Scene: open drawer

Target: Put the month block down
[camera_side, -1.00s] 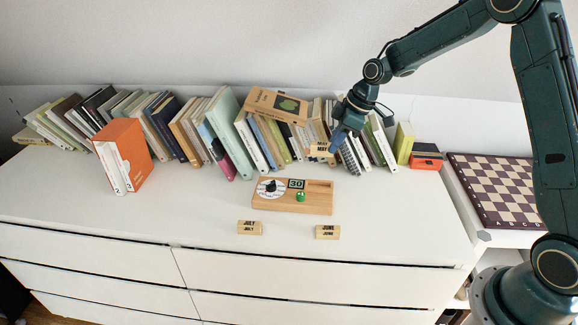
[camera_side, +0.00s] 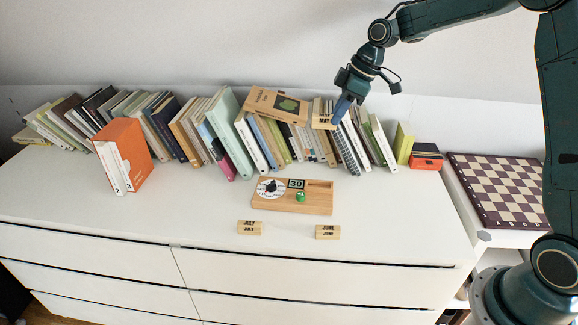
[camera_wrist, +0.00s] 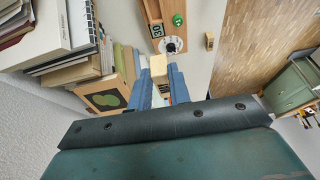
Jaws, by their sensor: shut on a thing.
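My gripper (camera_side: 337,115) is shut on the MAY month block (camera_side: 323,121), a small pale wooden block with dark letters. It holds the block up in front of the row of books, above and behind the calendar board. In the wrist view the month block (camera_wrist: 158,66) sits between the blue fingertips (camera_wrist: 158,78). The wooden calendar board (camera_side: 318,208) lies on the white dresser top, with a dial, a number 30 tile, a green knob and an empty-looking slot at its right. The JULY block (camera_side: 249,228) and the JUNE block (camera_side: 327,232) lie in front of it.
Leaning books (camera_side: 225,135) line the back of the dresser. An orange box of books (camera_side: 135,150) stands at left. A chessboard (camera_side: 495,190) lies at right. The dresser top (camera_side: 400,220) is bare right of the board.

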